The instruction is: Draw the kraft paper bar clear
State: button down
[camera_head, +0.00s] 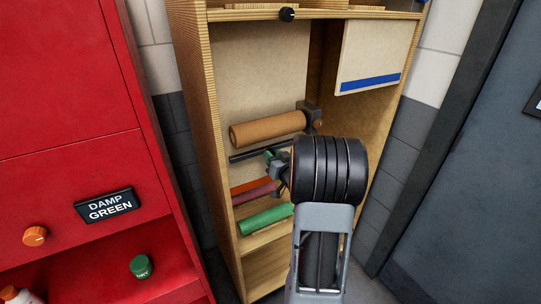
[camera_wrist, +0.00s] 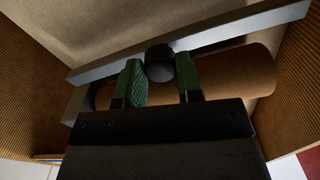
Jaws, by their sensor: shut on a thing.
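The kraft paper bar is a dark straight bar (camera_head: 246,156) just below the brown paper roll (camera_head: 265,131) in the wooden cabinet. In the wrist view the bar (camera_wrist: 232,31) looks grey and runs slantwise across the picture, with a round black knob (camera_wrist: 159,63) near its middle. My gripper (camera_head: 270,157) reaches into the cabinet. Its green fingertips (camera_wrist: 160,80) stand either side of the knob and are shut on it. The roll (camera_wrist: 238,72) shows behind the bar in the wrist view. My arm hides the bar's right end in the head view.
Orange, purple and green rolls (camera_head: 265,219) lie below the bar. The cabinet's side walls (camera_head: 203,120) stand close on both sides. A pale panel with a blue strip (camera_head: 368,84) hangs upper right. A red cabinet (camera_head: 65,110) stands left, a dark door (camera_head: 480,190) right.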

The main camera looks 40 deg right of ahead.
jog(key=shift+s, duration=0.1)
jog(key=c, duration=1.2)
grip_release()
jog(key=shift+f, duration=0.1)
jog(key=shift+o, duration=1.4)
jog(key=shift+s, duration=0.2)
jog(key=shift+o, duration=0.7)
jog(key=shift+w, duration=0.15)
jog(key=s+a+b, duration=0.2)
jog(key=s, duration=1.1)
jog(key=shift+s, duration=0.4)
